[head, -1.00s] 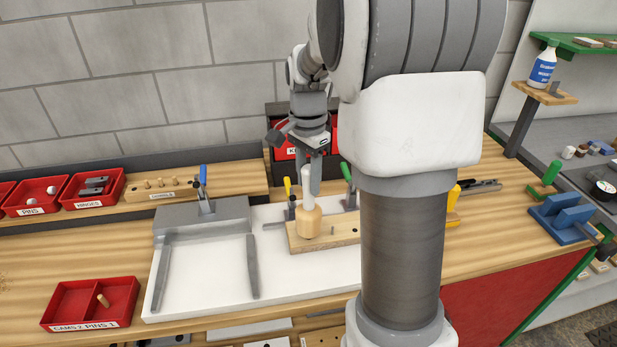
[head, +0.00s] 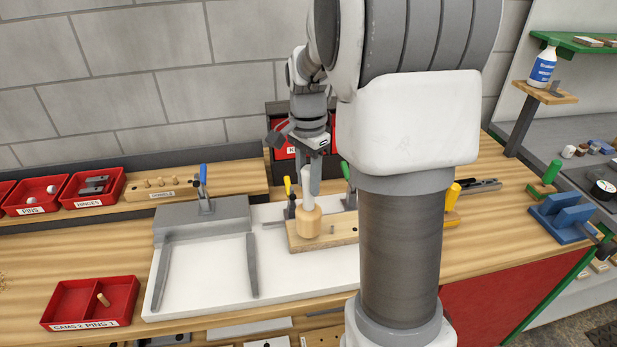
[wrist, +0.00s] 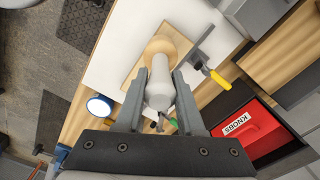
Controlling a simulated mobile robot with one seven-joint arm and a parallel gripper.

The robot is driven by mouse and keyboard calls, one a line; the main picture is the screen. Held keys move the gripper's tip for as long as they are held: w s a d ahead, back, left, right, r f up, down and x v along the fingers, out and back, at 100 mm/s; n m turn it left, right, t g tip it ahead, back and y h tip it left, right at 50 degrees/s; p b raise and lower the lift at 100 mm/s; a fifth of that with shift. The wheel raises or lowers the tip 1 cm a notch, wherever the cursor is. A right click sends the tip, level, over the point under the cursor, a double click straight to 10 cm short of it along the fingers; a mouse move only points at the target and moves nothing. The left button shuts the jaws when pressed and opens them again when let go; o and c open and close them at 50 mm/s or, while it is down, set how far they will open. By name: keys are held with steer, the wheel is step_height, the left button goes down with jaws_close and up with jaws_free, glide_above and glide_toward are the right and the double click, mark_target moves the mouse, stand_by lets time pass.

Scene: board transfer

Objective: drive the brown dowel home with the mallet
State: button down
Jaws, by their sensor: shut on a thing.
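The mallet has a light wooden head (head: 308,223) and a pale handle (head: 307,181) that points up. My gripper (wrist: 160,82) is shut on the handle, with one finger on each side in the wrist view. The mallet head is over the left part of the wooden board (head: 345,232); I cannot tell whether it touches the board. A small brown spot, perhaps the dowel (head: 332,230), shows on the board just right of the mallet head. A dark hole lies further right. The mallet hides part of the board.
The board lies on a white panel (head: 205,270) beside clamps with yellow and green handles. A grey fixture (head: 200,215) stands to the left. A red tray (head: 92,303) with a peg is at the front left. A red KNOBS bin (wrist: 243,128) is near my gripper.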

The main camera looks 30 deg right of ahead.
steer(key=shift+r+p, duration=1.05)
steer(key=shift+r, duration=0.1)
steer(key=shift+f, duration=0.15)
step_height(320, 180, down, 2)
steer(key=shift+f+b, duration=0.2)
steer(key=shift+b, duration=0.8)
steer(key=shift+r, duration=0.1)
steer(key=shift+r+p, duration=1)
steer(key=shift+r, duration=0.1)
